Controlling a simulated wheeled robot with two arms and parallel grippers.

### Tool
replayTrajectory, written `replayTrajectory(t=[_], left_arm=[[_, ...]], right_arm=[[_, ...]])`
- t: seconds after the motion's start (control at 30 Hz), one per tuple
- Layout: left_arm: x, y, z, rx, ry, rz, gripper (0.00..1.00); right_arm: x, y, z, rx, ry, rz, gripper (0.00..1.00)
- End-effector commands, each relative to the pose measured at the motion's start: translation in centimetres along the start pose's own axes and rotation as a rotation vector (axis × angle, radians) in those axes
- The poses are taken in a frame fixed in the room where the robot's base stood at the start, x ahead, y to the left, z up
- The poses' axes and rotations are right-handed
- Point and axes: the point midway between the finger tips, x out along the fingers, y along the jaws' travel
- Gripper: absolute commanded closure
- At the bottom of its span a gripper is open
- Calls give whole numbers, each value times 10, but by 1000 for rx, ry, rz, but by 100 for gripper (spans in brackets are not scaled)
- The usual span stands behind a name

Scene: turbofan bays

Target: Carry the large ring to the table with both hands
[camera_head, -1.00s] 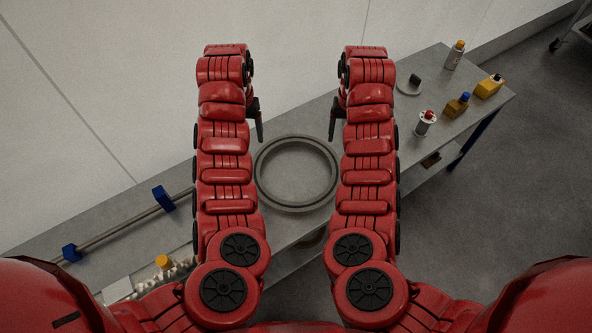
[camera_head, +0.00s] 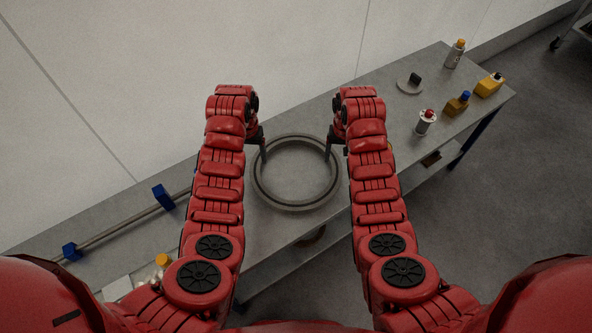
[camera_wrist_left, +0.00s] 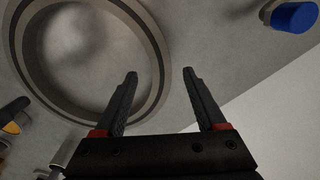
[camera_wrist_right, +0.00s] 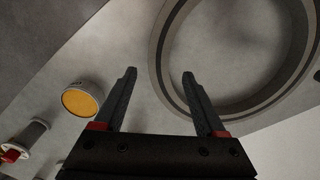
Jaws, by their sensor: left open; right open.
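The large grey ring (camera_head: 297,207) lies flat on the grey table (camera_head: 328,226), between my two arms in the head view. My left gripper (camera_head: 263,151) is open and empty at the ring's upper left. In the left wrist view, one finger of the left gripper (camera_wrist_left: 164,84) overlaps the ring's rim (camera_wrist_left: 150,50) and the other is outside it. My right gripper (camera_head: 328,148) is open and empty at the ring's upper right. In the right wrist view, the right gripper (camera_wrist_right: 158,82) has one finger by the rim (camera_wrist_right: 163,75) and one outside. I cannot tell whether either touches it.
Bottles with a red cap (camera_head: 425,122), a blue cap (camera_head: 457,104), a yellow body (camera_head: 489,86) and an orange cap (camera_head: 455,54) stand on the table's right. A rod with blue holders (camera_head: 118,221) lies at left. The wall (camera_head: 180,80) runs behind the table.

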Motion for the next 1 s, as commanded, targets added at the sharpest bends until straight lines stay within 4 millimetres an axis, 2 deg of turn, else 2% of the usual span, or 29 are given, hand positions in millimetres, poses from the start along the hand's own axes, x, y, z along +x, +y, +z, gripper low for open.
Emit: replayTrajectory(t=[0.03, 0.2, 0.4, 0.83, 0.87, 1.0], left_arm=[[11, 1, 1, 1, -3, 0, 27], [41, 0, 1, -1, -3, 0, 27], [60, 0, 1, 0, -3, 1, 27], [66, 0, 0, 2, 3, -1, 27], [66, 0, 0, 2, 3, -1, 29], [65, 0, 0, 2, 2, -1, 54]], right_arm=[[12, 1, 2, 1, -8, 2, 27], [42, 1, 2, 2, -6, 1, 27], [60, 1, 1, 3, -5, 1, 27], [66, 1, 1, 1, -1, 1, 27], [66, 1, 1, 2, -1, 1, 29], [66, 1, 1, 2, -1, 1, 54]])
